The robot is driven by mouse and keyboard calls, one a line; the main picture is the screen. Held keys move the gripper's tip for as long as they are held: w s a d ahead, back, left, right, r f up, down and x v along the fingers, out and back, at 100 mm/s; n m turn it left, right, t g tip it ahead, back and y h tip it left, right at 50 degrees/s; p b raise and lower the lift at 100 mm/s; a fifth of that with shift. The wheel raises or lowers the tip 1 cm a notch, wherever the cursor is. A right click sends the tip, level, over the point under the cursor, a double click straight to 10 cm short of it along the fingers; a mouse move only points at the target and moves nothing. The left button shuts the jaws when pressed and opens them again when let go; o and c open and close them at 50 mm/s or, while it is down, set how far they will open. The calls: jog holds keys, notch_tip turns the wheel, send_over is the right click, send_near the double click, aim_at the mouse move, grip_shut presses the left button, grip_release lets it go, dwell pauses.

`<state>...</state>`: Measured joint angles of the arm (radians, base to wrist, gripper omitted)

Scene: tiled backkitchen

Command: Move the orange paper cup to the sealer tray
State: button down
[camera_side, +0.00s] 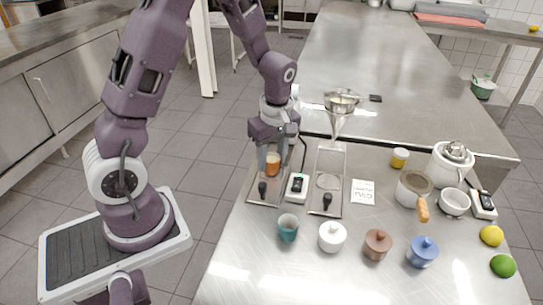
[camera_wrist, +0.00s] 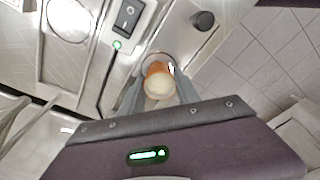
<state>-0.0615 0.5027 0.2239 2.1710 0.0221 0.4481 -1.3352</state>
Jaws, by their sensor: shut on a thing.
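The orange paper cup (camera_side: 272,159) is between the fingers of my gripper (camera_side: 273,152), which is shut on it. In the wrist view the cup (camera_wrist: 159,82) shows its pale top between the two fingers (camera_wrist: 159,91). The cup is at the left metal plate with a black knob, which looks like the sealer tray (camera_side: 252,197). In the wrist view a round ring on this tray (camera_wrist: 199,37) shows behind the cup. I cannot tell whether the cup rests in the ring or is just above it.
A white switch box (camera_side: 297,187) stands right of the tray, with a second metal stand (camera_side: 318,207) beyond it. The table's left edge is close to the tray.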

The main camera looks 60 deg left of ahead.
jog(key=shift+f, duration=0.2)
dwell(0.3)
jog(key=shift+c, duration=2.4)
grip_release()
notch_tip(320, 180, up, 7)
